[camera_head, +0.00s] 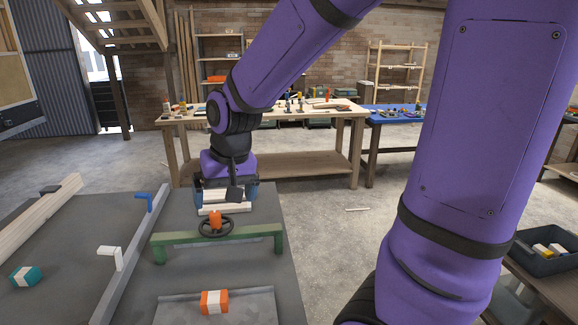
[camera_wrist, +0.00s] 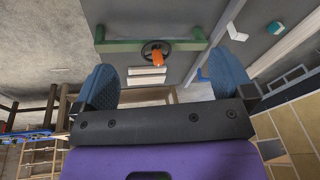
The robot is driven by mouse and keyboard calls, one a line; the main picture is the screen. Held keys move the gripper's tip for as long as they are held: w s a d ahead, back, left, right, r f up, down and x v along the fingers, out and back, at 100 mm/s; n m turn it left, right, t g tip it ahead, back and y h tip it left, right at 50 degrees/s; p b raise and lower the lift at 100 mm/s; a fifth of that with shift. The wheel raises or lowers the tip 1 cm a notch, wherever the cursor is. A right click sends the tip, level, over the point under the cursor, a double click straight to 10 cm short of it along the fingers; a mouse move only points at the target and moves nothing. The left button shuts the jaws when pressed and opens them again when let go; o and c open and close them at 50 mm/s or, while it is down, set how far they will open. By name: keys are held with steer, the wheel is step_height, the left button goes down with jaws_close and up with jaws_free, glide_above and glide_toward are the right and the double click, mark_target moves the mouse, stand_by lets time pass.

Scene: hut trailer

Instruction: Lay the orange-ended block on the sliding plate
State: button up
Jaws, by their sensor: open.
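The orange-ended block (camera_head: 214,302), with a white middle band, lies on a thin grey plate (camera_head: 255,307) at the bottom of the head view. This looks like the sliding plate; the frame's lower edge cuts it off. My gripper (camera_head: 225,197) is beyond the green bridge, well apart from the block. In the wrist view my gripper (camera_wrist: 165,78) has its two blue fingers spread wide with nothing held. White bars (camera_head: 224,208) lie below and between the fingers; they also show in the wrist view (camera_wrist: 147,75). I cannot make out the block in the wrist view.
A green bridge (camera_head: 185,239) with a dark handwheel (camera_head: 203,229) and an orange knob (camera_head: 215,217) stands between my gripper and the block. A long grey rail (camera_head: 130,262) runs on the left. A teal-ended block (camera_head: 25,276) lies farther left. A workbench (camera_head: 310,112) stands behind.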

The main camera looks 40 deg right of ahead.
steer(key=s+d+r+n+t, duration=0.2)
steer(key=s+r, duration=0.8)
steer(key=s, duration=0.5)
steer(key=shift+s+d+r+n+t+h, duration=0.15)
steer(key=shift+s+d+n+t+h, duration=0.15)
steer(key=shift+d+n+h, duration=0.15)
steer(key=shift+c, duration=0.2)
